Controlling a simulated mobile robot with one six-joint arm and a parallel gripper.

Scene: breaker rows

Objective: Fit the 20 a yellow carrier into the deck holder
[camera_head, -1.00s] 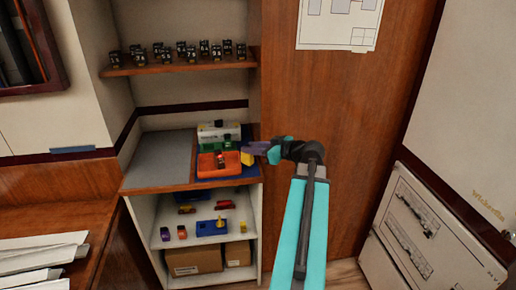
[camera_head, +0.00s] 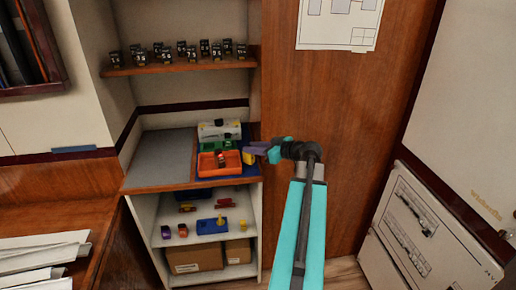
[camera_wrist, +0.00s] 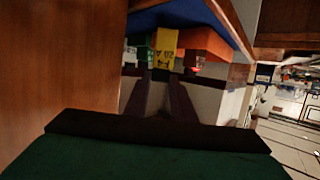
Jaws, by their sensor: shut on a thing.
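My gripper (camera_head: 256,151) is shut on the yellow carrier (camera_wrist: 165,42), also visible in the head view (camera_head: 248,159). The orange holder, a green holder (camera_head: 207,146) and a white holder (camera_head: 206,132) stand in a row on a blue mat (camera_head: 249,172). I cannot tell which one is the deck holder.
The upper shelf (camera_head: 185,64) carries several black labelled blocks. The lower shelf holds a blue block (camera_head: 207,227), with small coloured pieces around it. A grey panel (camera_head: 160,157) left of the holders is clear. A wooden wall (camera_head: 340,120) stands close on the right.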

